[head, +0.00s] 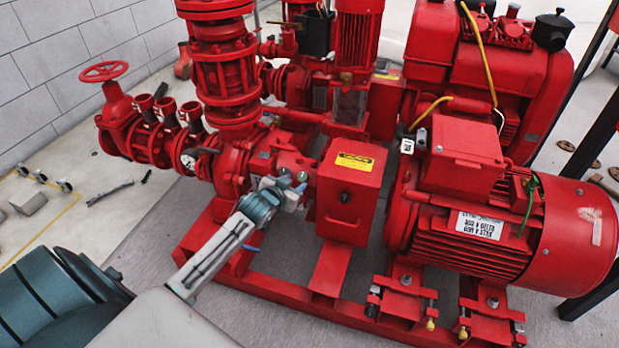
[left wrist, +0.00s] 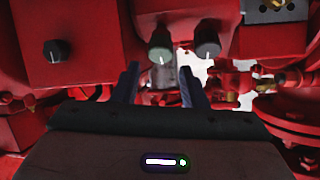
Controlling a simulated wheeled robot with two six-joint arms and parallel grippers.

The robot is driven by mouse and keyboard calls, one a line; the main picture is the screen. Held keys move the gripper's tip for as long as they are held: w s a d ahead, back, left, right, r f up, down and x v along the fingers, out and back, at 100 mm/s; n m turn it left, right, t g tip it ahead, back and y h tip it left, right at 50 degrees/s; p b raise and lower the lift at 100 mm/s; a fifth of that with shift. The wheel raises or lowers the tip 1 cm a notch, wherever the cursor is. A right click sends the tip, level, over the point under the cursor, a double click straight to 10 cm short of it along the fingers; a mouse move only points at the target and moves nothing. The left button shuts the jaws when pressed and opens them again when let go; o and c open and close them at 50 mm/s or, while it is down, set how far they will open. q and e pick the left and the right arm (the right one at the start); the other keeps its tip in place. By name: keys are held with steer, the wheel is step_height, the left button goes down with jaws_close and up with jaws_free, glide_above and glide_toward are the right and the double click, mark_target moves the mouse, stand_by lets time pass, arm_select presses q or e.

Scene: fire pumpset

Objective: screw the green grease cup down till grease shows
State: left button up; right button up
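The green grease cup (left wrist: 161,46) hangs from the red pump body in the left wrist view, with a pale spot at its lower end. A dark grey cup (left wrist: 208,38) sits just right of it. My left gripper (left wrist: 159,74) is open. Its two fingers point at the green cup from either side, and the cup lies at or just beyond their tips; I cannot tell whether they touch it. In the head view my left gripper (head: 286,191) is at the pump's bearing housing, beside two small cups. No grease is visible. My right gripper is not in view.
A red box with a yellow label (head: 355,162) and a black knob (head: 344,197) stands right of the gripper. The red motor (head: 500,230) is farther right. Flanged pipes (head: 225,80) and a handwheel valve (head: 104,72) stand at left.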

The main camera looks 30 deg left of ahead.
mark_target(302, 178)
arm_select(q)
steer(key=b+x, duration=0.2)
steer(key=x, duration=0.5)
steer(key=shift+w+a+f, duration=0.1)
steer(key=shift+w+f, duration=0.05)
steer(key=shift+w, duration=0.2)
steer(key=shift+c, duration=0.2)
steer(key=c, duration=0.7)
